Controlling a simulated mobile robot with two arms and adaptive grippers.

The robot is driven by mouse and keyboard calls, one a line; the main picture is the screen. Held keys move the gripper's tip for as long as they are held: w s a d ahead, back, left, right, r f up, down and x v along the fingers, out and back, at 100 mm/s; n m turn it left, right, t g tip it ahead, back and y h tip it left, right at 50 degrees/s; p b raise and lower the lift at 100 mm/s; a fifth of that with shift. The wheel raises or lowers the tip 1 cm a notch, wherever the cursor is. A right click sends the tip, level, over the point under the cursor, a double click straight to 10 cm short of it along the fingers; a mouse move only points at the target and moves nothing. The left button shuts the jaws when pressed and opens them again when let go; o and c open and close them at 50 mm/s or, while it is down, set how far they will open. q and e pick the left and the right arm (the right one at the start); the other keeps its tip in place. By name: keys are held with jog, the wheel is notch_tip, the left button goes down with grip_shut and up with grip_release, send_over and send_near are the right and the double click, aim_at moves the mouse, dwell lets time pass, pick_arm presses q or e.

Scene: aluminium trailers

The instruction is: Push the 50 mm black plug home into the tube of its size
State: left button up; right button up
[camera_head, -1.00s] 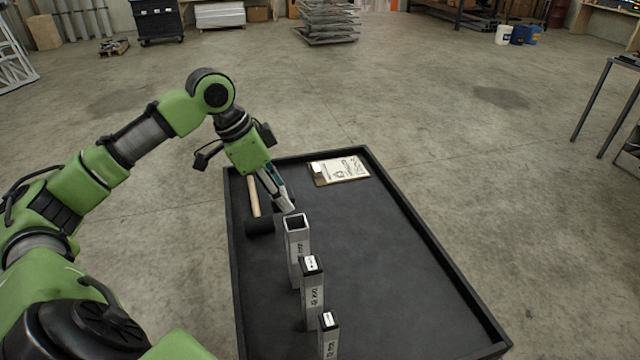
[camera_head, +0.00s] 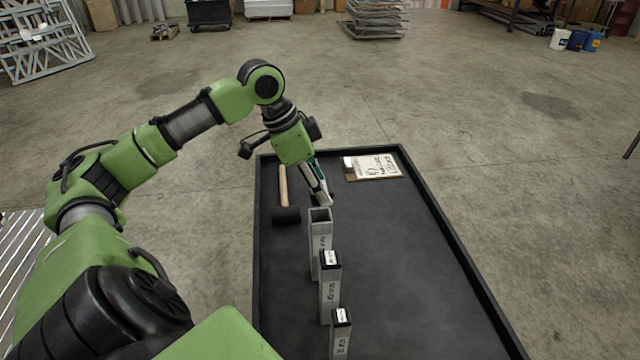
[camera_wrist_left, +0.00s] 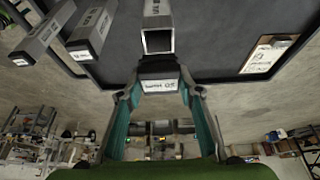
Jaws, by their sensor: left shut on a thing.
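My left gripper (camera_head: 325,200) is shut on the black plug (camera_wrist_left: 159,86), which has a white label and shows between the fingertips in the left wrist view. In the head view the plug cannot be made out. The open square tube (camera_head: 320,240) stands upright just in front of the fingertips; its empty mouth also shows in the left wrist view (camera_wrist_left: 158,41), close to the plug but apart from it. Two narrower tubes, the middle one (camera_head: 329,287) and the nearest one (camera_head: 341,345), have black plugs with white labels in their tops. My right gripper is not in view.
The tubes stand on a black rimmed table (camera_head: 420,290). A mallet (camera_head: 286,215) with a wooden handle lies left of the open tube. A clipboard (camera_head: 372,167) lies at the far edge. The table's right side is clear.

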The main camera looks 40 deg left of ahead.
pick_arm(q)
jog(key=shift+f+b, duration=0.7)
jog(key=shift+f, duration=0.7)
notch_tip(320, 180, down, 3)
jog(key=shift+r+b, duration=0.1)
jog(key=shift+b, duration=0.65)
jog(key=shift+o, duration=0.2)
jog(key=shift+s, duration=0.1)
jog(key=o, duration=1.1)
jog(key=shift+o, duration=0.2)
jog(key=v, duration=1.1)
jog(key=shift+a+r, duration=0.2)
jog(key=shift+r, duration=0.15)
